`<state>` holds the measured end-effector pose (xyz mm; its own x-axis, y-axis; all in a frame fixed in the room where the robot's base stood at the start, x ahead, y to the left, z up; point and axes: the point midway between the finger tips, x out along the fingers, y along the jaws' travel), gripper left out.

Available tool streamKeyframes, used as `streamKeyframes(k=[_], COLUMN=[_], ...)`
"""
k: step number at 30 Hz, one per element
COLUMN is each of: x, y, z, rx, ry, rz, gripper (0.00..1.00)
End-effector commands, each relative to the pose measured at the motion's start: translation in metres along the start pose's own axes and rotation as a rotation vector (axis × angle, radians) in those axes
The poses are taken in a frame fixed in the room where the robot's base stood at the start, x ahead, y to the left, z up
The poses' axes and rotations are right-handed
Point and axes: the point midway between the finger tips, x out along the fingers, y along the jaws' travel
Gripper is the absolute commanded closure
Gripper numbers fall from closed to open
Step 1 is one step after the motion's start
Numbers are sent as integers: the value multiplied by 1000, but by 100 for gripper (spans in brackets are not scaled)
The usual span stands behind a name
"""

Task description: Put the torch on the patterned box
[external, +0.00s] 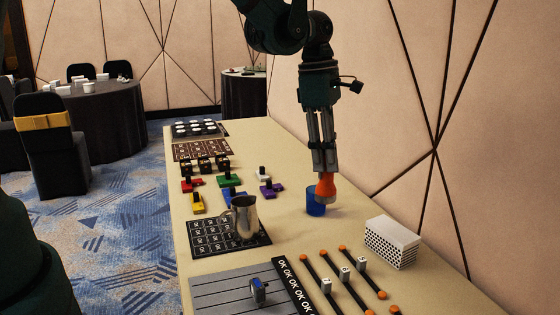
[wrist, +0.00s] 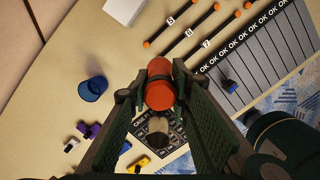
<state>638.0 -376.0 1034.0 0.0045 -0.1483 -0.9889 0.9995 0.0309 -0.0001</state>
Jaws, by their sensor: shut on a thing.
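The orange torch (external: 325,188) is between the fingers of my gripper (external: 326,170), which is shut on it. In the wrist view the torch (wrist: 160,88) shows its round orange end between the fingertips (wrist: 158,76). It is held above the table, in front of or above the blue cup in the external view. The patterned box (external: 392,244), white with dark dots on its side, stands on the table to the right of and nearer than my gripper. Its pale top (wrist: 126,10) shows at the top edge of the wrist view, apart from the torch.
A blue cup (external: 314,207) stands close by the torch. A metal jug (external: 243,216) stands on a dark grid mat (external: 208,238) to the left. Black rods with orange ends (external: 318,270) lie in front. Coloured blocks (external: 228,180) stand farther back. Bare table separates cup and box.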

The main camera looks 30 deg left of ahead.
Motion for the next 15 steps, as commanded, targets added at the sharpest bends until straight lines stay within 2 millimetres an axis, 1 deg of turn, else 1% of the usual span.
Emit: streamKeyframes(k=[1, 9, 15], x=[-2, 1, 5], y=[7, 38, 58], z=[12, 68, 111], rx=[4, 13, 20], ry=[0, 0, 0], rz=[-1, -2, -3], gripper=[100, 100, 100])
